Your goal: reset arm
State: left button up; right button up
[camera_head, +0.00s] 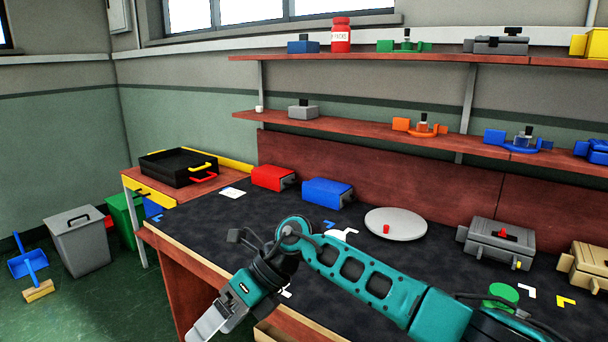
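My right arm comes in from the lower right and bends at a teal elbow over the front edge of the dark worktop (225,222). Its gripper (208,322) points down and to the left, in front of the table edge at the bottom of the view. The grey fingers are seen side-on, so I cannot tell whether they are open or shut. No object shows at the fingers. My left gripper is not in view.
On the worktop stand a red box (273,178), a blue box (327,193), a round grey plate (396,224) and a grey case (497,246). A black tray (177,167) stands at the left end. Bins, including a grey one (78,240), stand on the floor.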

jog(key=s+a+r+m+t+y, duration=0.1)
jog(key=s+a+r+m+y, duration=0.25)
jog(key=m+y, duration=0.4)
jog(key=d+f+m+t+h+p, duration=0.1)
jog(key=d+f+m+t+h, duration=0.4)
jog(key=d+m+t, duration=0.8)
jog(key=d+f+m+t+h, duration=0.3)
jog(key=d+f+m+t, duration=0.4)
jog(key=m, duration=1)
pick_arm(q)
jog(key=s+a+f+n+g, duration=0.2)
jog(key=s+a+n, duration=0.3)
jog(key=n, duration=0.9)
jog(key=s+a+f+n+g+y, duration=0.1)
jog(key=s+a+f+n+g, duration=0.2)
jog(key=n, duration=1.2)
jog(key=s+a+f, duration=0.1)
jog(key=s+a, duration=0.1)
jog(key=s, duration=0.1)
pick_arm(e)
jog(key=s+d+f+m+g+h, duration=0.6)
jog(key=s+d+f+m, duration=0.2)
jog(key=s+d+f, duration=0.4)
jog(key=s+d, duration=0.1)
jog(key=d, duration=0.1)
jog(key=shift+d, duration=0.4)
jog(key=shift+m, duration=0.25)
